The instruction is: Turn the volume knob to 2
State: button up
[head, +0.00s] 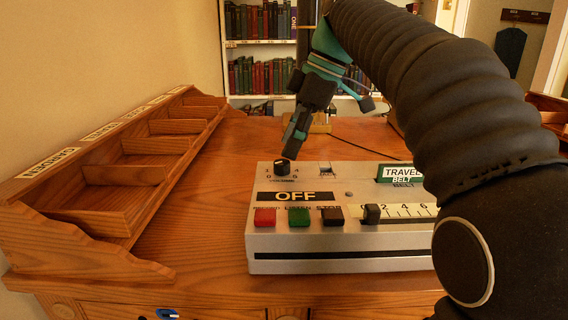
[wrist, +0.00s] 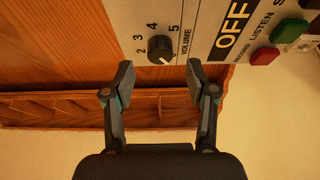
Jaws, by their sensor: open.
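The volume knob (head: 282,168) is small, round and black, on the top left of a pale grey control box (head: 330,262). In the wrist view the knob (wrist: 160,47) has the digits 2, 3, 4 and 5 around it and VOLUME printed beside it. A pale mark shows on its lower side, but I cannot tell which number it points to. My gripper (head: 289,150) is above the knob, fingers pointing down. In the wrist view my gripper (wrist: 159,74) is open, with nothing between the fingers. The knob lies just beyond the fingertips, roughly centred between them.
The box carries an OFF panel (head: 296,196), red (head: 265,217), green (head: 299,217) and dark (head: 332,216) buttons, a black slider (head: 372,213) and a TRAVEL BELT sign (head: 400,173). A wooden compartment rack (head: 120,212) stands left. Desk between rack and box is clear.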

aim_at(282, 161)
jog(key=shift+b+x, duration=0.3)
jog(key=shift+x, duration=1.55)
grip_shut()
